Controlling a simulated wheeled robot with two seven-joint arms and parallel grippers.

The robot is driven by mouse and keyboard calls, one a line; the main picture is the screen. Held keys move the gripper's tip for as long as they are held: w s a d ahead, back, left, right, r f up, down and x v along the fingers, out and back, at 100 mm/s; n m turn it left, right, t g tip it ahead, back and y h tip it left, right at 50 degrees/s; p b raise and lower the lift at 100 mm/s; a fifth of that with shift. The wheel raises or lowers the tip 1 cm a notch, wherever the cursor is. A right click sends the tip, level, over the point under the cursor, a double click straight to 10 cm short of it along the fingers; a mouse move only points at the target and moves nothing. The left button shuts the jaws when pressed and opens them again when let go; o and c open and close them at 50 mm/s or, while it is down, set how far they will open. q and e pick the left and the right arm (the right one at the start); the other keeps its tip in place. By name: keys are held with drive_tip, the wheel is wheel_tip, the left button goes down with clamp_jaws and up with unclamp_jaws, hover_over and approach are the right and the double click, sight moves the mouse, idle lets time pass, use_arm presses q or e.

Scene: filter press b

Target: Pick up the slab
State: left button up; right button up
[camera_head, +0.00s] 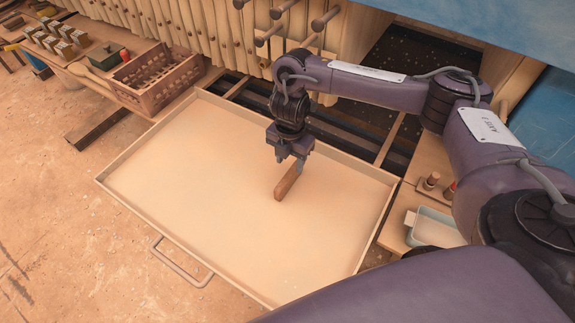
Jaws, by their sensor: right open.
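The slab (287,184) is a small brown, elongated block. It shows at the upper right part of the large shallow beige tray (128,167). My right gripper (289,161) comes in from the right, points down and is right over the slab, with its fingers at the slab's upper end. The gripper is open. I cannot tell whether the fingers touch the slab. My left gripper is not in view.
A brown crate (150,87) and several small boxes stand on the bench at upper left. The filter press plates line the back. A blue-green container (433,222) is at the right. A handle (181,264) juts from the tray's front. Most of the tray is bare.

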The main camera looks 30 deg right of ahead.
sight(288, 175)
drive_tip(key=f, duration=0.1)
drive_tip(key=f+b, duration=0.1)
drive_tip(key=f, duration=0.1)
drive_tip(key=shift+s+a, duration=0.15)
drive_tip(key=shift+s, duration=0.25)
drive_tip(key=f, duration=0.1)
drive_tip(key=f+b, duration=0.1)
drive_tip(key=f, duration=0.1)
drive_tip(key=shift+w, duration=0.35)
drive_tip(key=shift+w+f, duration=0.1)
drive_tip(key=shift+f, duration=0.55)
drive_tip(key=shift+c, duration=0.2)
drive_tip(key=c, duration=0.5)
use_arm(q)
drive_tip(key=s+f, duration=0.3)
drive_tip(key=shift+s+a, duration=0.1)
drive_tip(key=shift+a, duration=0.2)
use_arm(e)
drive_tip(key=shift+r, duration=0.1)
clamp_jaws()
